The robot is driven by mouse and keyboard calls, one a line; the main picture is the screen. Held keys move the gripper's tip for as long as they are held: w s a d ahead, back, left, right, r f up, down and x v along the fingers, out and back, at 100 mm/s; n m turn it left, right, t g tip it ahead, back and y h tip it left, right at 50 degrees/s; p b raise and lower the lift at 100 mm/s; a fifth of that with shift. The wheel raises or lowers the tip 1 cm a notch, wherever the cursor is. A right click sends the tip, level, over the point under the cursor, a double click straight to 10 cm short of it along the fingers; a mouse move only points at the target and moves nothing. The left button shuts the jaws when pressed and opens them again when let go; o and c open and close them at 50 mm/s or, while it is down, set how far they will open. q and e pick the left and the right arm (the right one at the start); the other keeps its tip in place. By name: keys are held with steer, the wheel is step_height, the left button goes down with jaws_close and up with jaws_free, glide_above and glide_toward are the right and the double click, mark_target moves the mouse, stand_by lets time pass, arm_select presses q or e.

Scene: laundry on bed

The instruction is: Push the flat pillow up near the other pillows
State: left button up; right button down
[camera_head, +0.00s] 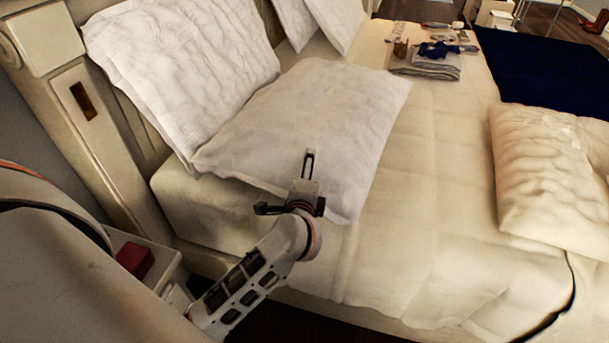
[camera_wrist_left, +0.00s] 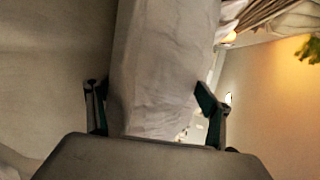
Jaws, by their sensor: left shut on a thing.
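The flat white pillow (camera_head: 320,112) lies on the bed in the head view, its upper left side against the upright white pillow (camera_head: 185,65) leaning on the headboard. My left gripper (camera_head: 308,163) is at the pillow's near edge. In the left wrist view, pale cloth of the flat pillow (camera_wrist_left: 165,70) stands between the fingers of my left gripper (camera_wrist_left: 152,108), which is shut on it. The fingertips are partly hard to make out in the head view. More white pillows (camera_head: 325,20) lean farther back. My right gripper is not in view.
A cream pillow (camera_head: 550,175) lies on the bed (camera_head: 420,210) at the right. Folded cloths (camera_head: 428,65) and small items sit at the back, beside a dark blue blanket (camera_head: 550,65). A red box (camera_head: 135,259) is on the nightstand at the lower left. The bed's middle is clear.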

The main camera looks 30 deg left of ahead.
arm_select(q)
steer(key=shift+r, duration=0.15)
steer(key=o, duration=2)
steer(key=shift+w, duration=0.1)
steer(key=shift+o, duration=0.2)
steer(key=v, duration=1.2)
steer(key=shift+d, duration=0.1)
